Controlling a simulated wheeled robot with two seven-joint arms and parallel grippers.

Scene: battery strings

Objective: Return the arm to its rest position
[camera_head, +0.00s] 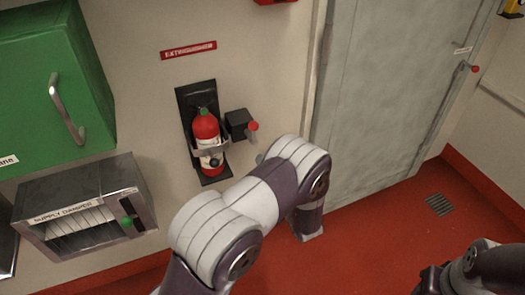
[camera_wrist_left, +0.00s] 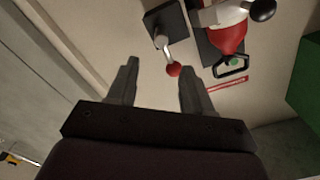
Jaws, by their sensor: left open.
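My left gripper (camera_wrist_left: 159,66) is open, with its two dark fingers apart and nothing held between them. In the left wrist view the red knob (camera_wrist_left: 173,70) of a wall lever shows between the fingertips; whether it lies at their depth I cannot tell. In the head view the lever's black box (camera_head: 237,124) and red knob (camera_head: 252,126) stand clear of my left arm. That arm reaches up from the bottom centre and bends down at the right, hiding most of its gripper. Part of my right arm shows at the lower right, its dark end cut off by the frame.
A red fire extinguisher (camera_head: 206,128) hangs in a black wall bracket left of the lever. A green cabinet (camera_head: 45,90) and a metal supply dispenser (camera_head: 85,208) are at the left. A grey door (camera_head: 385,90) is at the right. The red floor (camera_head: 375,235) beyond my arms is clear.

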